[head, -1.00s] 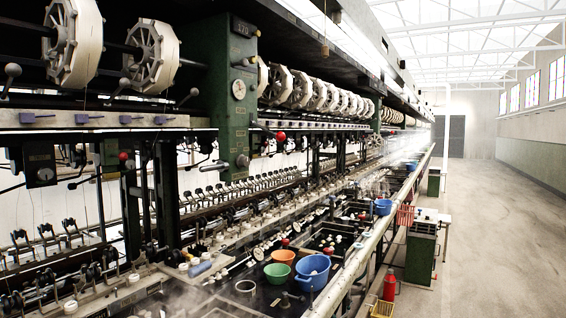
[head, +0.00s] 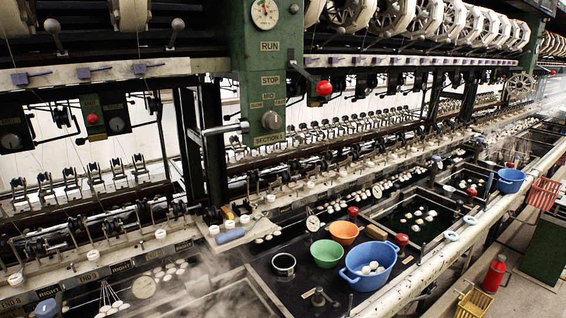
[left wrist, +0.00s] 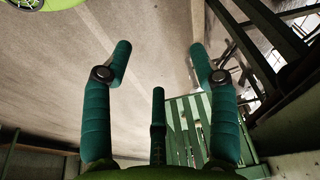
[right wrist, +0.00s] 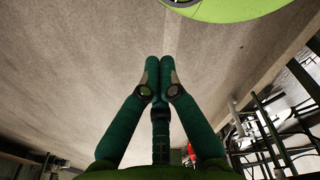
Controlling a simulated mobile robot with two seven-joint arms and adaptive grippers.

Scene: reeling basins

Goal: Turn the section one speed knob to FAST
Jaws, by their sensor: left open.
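The grey round speed knob (head: 270,120) is low on the green column (head: 262,70) in the head view, just above a small plate that seems to read SECTION. Small labels sit around the knob, but they and its pointer are too small to read surely. My left gripper (left wrist: 160,50) is open and empty in the left wrist view, over the floor, with its fingers wide apart. My right gripper (right wrist: 160,70) has its fingertips together with nothing between them. Neither gripper shows in the head view, so both are away from the knob's visible surroundings.
A metal handle (head: 225,128) juts out left of the knob. Below are the blue basin (head: 355,280), green bowl (head: 326,253) and orange bowl (head: 344,232). A red flask (head: 494,273) stands on the floor.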

